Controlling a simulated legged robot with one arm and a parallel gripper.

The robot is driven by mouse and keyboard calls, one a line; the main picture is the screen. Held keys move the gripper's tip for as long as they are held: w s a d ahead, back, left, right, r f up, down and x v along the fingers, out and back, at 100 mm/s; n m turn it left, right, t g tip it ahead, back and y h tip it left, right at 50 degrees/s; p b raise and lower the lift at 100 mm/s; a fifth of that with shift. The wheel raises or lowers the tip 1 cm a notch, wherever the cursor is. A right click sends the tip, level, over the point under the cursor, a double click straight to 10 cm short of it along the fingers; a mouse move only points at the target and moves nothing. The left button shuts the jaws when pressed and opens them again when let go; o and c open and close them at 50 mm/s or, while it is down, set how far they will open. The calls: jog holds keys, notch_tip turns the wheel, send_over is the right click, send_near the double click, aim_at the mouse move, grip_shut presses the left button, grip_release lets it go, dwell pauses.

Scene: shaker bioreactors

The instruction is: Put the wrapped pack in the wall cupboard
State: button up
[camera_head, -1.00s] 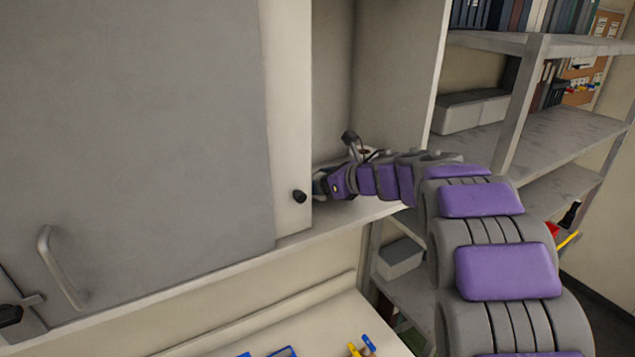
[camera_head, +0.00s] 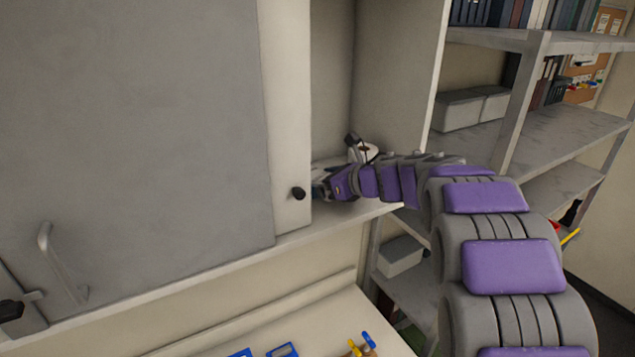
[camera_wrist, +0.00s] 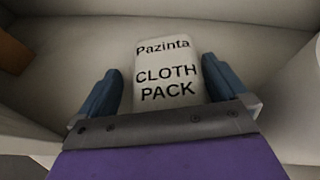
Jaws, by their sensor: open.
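The wrapped pack (camera_wrist: 166,70) is pale, with "Pazinta CLOTH PACK" printed on it. In the wrist view it lies between the two blue fingers of my gripper (camera_wrist: 163,88), which stand apart with a narrow gap on either side of it. The wall cupboard (camera_head: 400,95) is open at its right part, and my arm reaches into it just above its bottom board. In the head view my gripper is mostly hidden behind the cupboard's front post and my wrist. The pack cannot be made out clearly there.
A grey sliding or hinged door panel (camera_head: 140,120) with a handle (camera_head: 55,260) covers the cupboard's left part. Shelves (camera_head: 560,130) stand at right. Blue and yellow items (camera_head: 362,345) lie on the counter below.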

jog(key=shift+d+r, duration=0.2)
jog(key=shift+d, duration=0.2)
jog(key=b+v, duration=0.2)
jog(key=v, duration=0.8)
jog(key=shift+f+b, duration=0.25)
jog(key=shift+b, duration=0.1)
jog(key=shift+v, duration=0.85)
jog(key=shift+s+d+r, duration=0.1)
jog(key=shift+s+d, duration=0.05)
jog(key=shift+d, duration=0.05)
